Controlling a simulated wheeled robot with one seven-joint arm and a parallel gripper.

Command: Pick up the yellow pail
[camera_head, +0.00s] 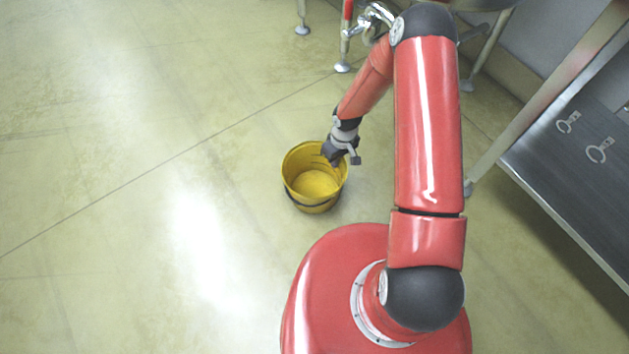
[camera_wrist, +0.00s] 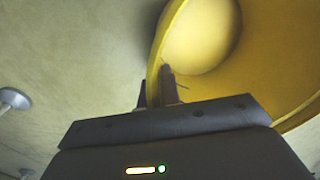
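The yellow pail (camera_head: 314,184) stands upright on the floor in front of my base in the head view, open at the top, with a dark handle band low across its front. My gripper (camera_head: 333,160) is at the pail's right rim, reaching down from the upper right. In the wrist view, the pail (camera_wrist: 275,70) fills the upper right. My gripper's fingers (camera_wrist: 160,90) straddle its rim, one inside and one outside, close together with the wall between them. The fingertips are partly hidden by the wall and the gripper body.
Metal legs with round feet (camera_head: 342,67) stand at the top, behind the arm. A round foot (camera_wrist: 14,99) also shows at the wrist view's left. The floor to the left is clear.

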